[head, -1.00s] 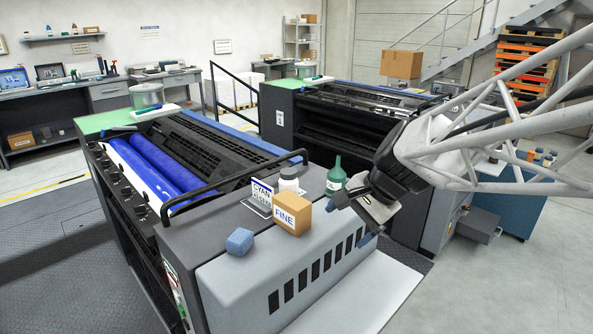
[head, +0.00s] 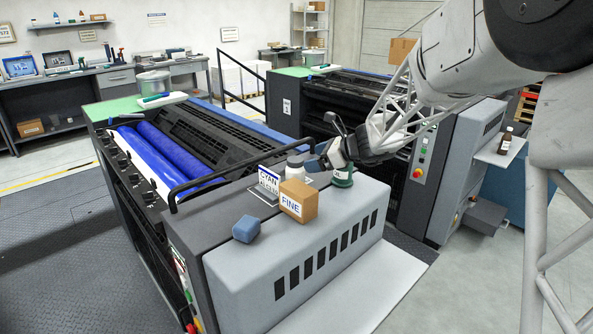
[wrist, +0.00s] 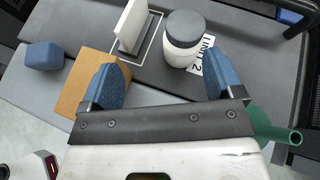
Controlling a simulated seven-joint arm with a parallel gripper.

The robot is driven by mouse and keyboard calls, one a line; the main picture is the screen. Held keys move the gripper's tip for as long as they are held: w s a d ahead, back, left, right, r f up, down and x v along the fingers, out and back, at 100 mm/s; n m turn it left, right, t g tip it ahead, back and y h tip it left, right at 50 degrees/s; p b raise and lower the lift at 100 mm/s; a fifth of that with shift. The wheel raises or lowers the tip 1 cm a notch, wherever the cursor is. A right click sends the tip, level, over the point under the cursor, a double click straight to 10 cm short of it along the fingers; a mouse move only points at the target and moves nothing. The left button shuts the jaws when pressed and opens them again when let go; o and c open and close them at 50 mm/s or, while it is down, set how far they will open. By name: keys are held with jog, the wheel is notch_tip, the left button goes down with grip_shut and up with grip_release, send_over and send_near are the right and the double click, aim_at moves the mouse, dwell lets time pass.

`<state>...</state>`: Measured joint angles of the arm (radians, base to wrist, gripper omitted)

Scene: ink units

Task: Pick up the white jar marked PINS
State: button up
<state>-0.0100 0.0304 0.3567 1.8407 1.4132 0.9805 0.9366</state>
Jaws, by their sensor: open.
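The white jar (head: 294,168) with a grey lid stands upright on the dark top of the near ink unit, partly hidden behind the cardboard box marked FINE. No PINS marking is readable on it. In the wrist view the jar (wrist: 181,50) is ahead of the fingertips, right of centre and nearer the right finger. My gripper (head: 318,158) is just right of the jar in the head view. It is open and empty, with blue fingertips spread wide in the wrist view (wrist: 163,70). I see no contact with the jar.
The FINE box (head: 298,201) is left of my gripper, near the left finger in the wrist view. The CYAN card (head: 268,181) stands left of the jar. A blue block (head: 246,229) lies farther left. A black rail (head: 240,160) runs behind.

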aim_at(298, 160)
jog(key=shift+w+a+f+m+t+y, duration=0.1)
jog(key=shift+w+f+m+t, duration=0.1)
jog(key=shift+w+m, duration=0.3)
jog(key=shift+w+f+m+t+y, duration=0.1)
jog(key=shift+w+f+m, duration=0.1)
jog(key=shift+w, duration=0.55)
jog(key=shift+w+a+f+m+t+y, duration=0.1)
jog(key=shift+w+f+m, duration=0.15)
jog(key=shift+w, duration=0.35)
jog(key=shift+x, duration=1.25)
jog(key=shift+x, duration=2.6)
jog(key=shift+f, duration=0.2)
jog(key=shift+c, duration=0.2)
jog(key=c, duration=1.1)
